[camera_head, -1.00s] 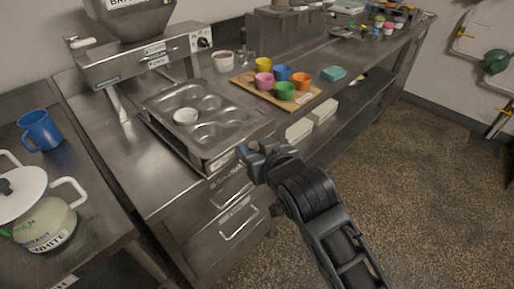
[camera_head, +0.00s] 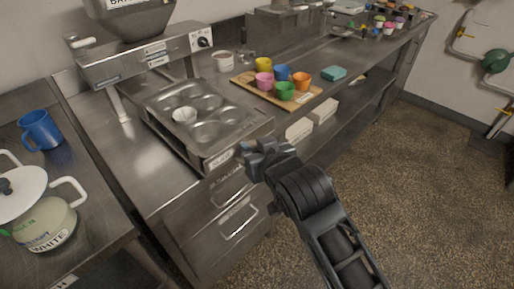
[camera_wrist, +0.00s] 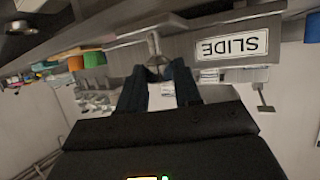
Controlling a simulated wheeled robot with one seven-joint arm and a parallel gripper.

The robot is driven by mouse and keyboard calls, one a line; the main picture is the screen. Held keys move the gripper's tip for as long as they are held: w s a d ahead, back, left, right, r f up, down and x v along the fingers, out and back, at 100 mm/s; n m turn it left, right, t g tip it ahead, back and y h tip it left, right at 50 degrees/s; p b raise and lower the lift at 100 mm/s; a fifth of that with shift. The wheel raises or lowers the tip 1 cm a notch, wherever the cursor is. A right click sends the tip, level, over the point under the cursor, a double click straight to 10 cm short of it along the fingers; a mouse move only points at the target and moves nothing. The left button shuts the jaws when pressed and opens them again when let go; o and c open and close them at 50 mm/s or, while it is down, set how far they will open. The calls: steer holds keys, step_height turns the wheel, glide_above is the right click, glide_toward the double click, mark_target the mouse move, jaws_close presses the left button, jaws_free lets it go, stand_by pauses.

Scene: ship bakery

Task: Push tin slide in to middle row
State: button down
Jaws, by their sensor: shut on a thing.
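The metal muffin tin (camera_head: 232,115) lies on the slide (camera_head: 221,158) at the front of the depositor. One cup near the tin's middle holds white batter (camera_head: 184,115); the other visible cups look empty. The slide's front plate with its SLIDE label (camera_wrist: 232,47) shows upside down in the wrist view. My gripper (camera_head: 252,152) is at the slide's front right end. In the wrist view its fingers (camera_wrist: 160,76) are shut on the slide's small handle (camera_wrist: 155,44). The fingers partly hide the grip.
The batter hopper (camera_head: 128,18) stands above the back of the slide. A wooden board (camera_head: 302,99) with coloured cups sits to the right on the counter. A blue mug (camera_head: 40,130) and a white-lidded pot (camera_head: 45,222) stand at left. Drawers (camera_head: 238,218) are below; the floor at right is clear.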

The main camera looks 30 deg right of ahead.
mark_target(194, 105)
steer(key=w+a+b, duration=0.2)
steer(key=w, duration=0.5)
steer(key=w+a+b, duration=0.2)
steer(key=w+a, duration=0.1)
steer(key=w, duration=0.5)
steer(key=w+a+b, duration=0.2)
steer(key=w+b, duration=0.1)
steer(key=w, duration=0.4)
steer(key=shift+w+a, duration=0.15)
steer(key=shift+w, duration=0.05)
steer(key=c, duration=0.8)
jaws_free()
steer(key=shift+v, duration=3.9)
